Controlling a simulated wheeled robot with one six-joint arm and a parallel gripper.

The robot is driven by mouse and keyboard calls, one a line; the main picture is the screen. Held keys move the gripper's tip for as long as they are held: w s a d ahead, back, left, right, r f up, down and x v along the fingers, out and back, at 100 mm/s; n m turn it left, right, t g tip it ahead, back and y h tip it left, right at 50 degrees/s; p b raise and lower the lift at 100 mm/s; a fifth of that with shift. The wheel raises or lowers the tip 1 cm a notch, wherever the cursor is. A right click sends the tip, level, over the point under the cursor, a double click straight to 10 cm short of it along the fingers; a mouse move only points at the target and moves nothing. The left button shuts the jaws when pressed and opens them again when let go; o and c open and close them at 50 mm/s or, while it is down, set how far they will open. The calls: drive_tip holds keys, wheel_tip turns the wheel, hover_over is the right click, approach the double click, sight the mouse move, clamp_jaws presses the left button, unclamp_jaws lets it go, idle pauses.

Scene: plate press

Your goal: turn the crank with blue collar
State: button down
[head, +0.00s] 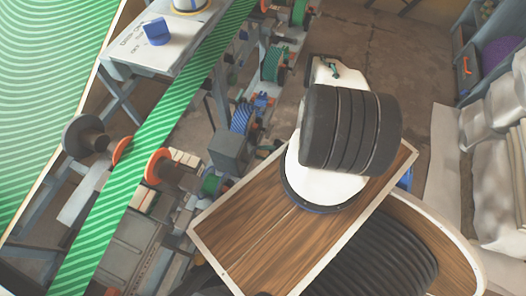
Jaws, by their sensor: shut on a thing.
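At the top edge, a round blue collar (192,8) sits around a pale, yellowish part on a light grey panel (128,62). The frame cuts it off, so I see no crank handle. I cannot tell how the crank is turned. My gripper does not show in the head view. Only thick dark and white parts of my arm show, right of centre, so any contact with the crank is hidden from me.
A blue block-like knob (156,32) stands on the same panel, beside printed lettering. A long green striped band (165,105) runs diagonally past orange-rimmed rollers (158,166). Machinery with several green and blue wheels fills the middle. Pale sacks (494,160) lie at right. Bare floor (400,65) shows at upper right.

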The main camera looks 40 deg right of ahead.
drive_tip(key=shift+w+d, duration=0.1)
drive_tip(key=c, duration=1.1)
unclamp_jaws()
drive_tip(key=shift+r, duration=0.1)
